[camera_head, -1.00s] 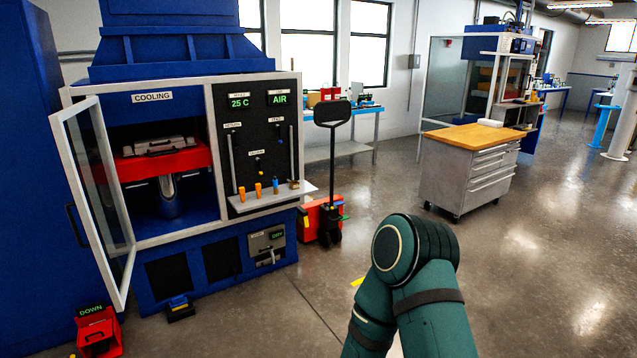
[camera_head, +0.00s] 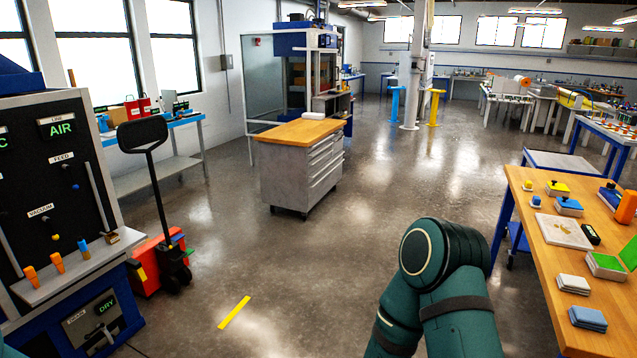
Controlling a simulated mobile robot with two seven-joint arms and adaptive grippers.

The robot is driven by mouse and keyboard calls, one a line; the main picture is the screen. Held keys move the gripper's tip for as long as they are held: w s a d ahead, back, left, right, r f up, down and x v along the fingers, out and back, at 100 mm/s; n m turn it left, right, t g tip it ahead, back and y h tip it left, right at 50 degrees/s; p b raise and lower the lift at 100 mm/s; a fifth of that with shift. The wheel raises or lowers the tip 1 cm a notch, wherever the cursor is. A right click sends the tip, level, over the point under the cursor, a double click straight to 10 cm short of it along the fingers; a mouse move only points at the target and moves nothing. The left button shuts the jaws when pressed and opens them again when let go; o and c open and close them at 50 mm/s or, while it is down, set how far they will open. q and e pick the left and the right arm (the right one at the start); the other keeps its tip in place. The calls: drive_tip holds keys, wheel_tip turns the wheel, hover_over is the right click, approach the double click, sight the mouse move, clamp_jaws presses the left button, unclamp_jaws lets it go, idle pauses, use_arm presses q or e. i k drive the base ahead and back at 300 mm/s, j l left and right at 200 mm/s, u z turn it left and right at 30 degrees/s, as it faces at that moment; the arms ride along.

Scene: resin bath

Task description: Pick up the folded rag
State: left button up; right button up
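I cannot say for sure which thing is the folded rag. On the wooden-topped table (camera_head: 545,270) at the right lie a small blue folded-looking stack (camera_head: 588,318) near the front edge and a whitish stack (camera_head: 573,284) just behind it. A white flat piece (camera_head: 313,116) lies on the wooden top of the grey drawer cart. A green-teal link of my own arm stands at the lower middle right, left of the table. Neither of my grippers shows in the view.
The grey drawer cart (camera_head: 299,176) stands mid-floor. A pallet jack (camera_head: 158,245) stands at the left beside the blue machine (camera_head: 60,230). A yellow strip (camera_head: 234,312) marks the floor. Open floor lies between the cart and the table.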

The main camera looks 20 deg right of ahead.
sight(571, 284)
drive_tip(key=i+l+z, duration=0.1)
drive_tip(key=i+z, duration=0.4)
drive_tip(key=i+j+z, duration=0.1)
drive_tip(key=i+z, duration=0.4)
drive_tip(key=i, duration=0.2)
drive_tip(key=i+z, duration=0.45)
drive_tip(key=i, duration=0.15)
drive_tip(key=i+j+z, duration=0.15)
drive_tip(key=i+z, duration=0.3)
drive_tip(key=i, duration=0.2)
